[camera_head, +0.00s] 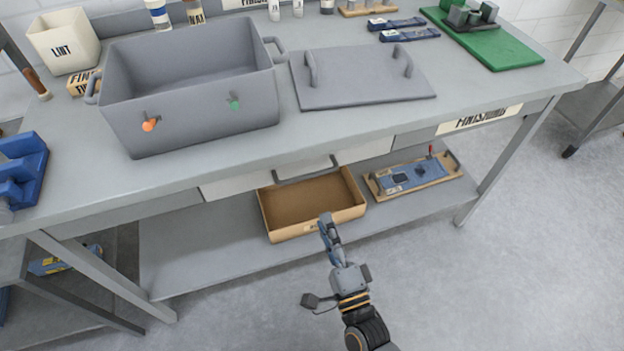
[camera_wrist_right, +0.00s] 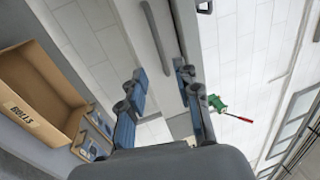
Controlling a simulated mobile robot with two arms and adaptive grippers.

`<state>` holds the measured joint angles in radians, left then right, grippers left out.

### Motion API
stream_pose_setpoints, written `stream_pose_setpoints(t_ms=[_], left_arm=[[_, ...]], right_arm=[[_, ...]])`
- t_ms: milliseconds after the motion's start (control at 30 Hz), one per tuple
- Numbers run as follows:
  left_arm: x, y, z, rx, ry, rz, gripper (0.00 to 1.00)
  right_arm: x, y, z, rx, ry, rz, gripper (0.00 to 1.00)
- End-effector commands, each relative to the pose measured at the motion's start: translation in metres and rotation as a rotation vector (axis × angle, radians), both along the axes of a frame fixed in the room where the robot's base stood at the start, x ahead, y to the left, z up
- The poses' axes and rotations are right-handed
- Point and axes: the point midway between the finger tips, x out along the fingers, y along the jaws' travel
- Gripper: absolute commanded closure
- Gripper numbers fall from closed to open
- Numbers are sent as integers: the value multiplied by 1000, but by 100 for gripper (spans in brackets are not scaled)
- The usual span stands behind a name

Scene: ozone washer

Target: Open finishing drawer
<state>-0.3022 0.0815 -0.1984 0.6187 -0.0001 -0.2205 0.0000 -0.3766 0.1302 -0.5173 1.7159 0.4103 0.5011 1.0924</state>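A white drawer front (camera_head: 352,154) with a grey bar handle (camera_head: 305,172) sits under the table's front edge and looks closed. A FINISHING label (camera_head: 480,118) is on the table's front edge further right. My right gripper (camera_head: 327,220) is below and in front of the drawer handle, over the front of the lower shelf. In the right wrist view its fingers (camera_wrist_right: 160,72) are apart with nothing between them. A grey bar (camera_wrist_right: 158,38) on a white panel, likely the handle, lies beyond the fingertips. My left gripper is not in view.
An open cardboard box (camera_head: 310,200) and a board with a blue fixture (camera_head: 410,175) lie on the lower shelf (camera_head: 200,245). A grey tub (camera_head: 190,90) and a flat lid (camera_head: 362,80) are on the tabletop. The floor in front is clear.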

Motion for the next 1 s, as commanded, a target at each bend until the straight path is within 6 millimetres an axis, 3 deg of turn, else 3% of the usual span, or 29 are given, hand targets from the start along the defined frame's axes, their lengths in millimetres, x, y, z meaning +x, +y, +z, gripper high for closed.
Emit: stream_pose_setpoints(t_ms=[167,533,733,1000], left_arm=[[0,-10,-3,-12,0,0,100],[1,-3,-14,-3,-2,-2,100],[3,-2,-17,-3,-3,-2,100],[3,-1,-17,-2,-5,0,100]], right_arm=[[32,10,6,-1,-4,-3,68],[100,32,19,-4,0,-1,68],[117,38,23,-6,1,-1,68],[120,39,24,-7,3,0,68]])
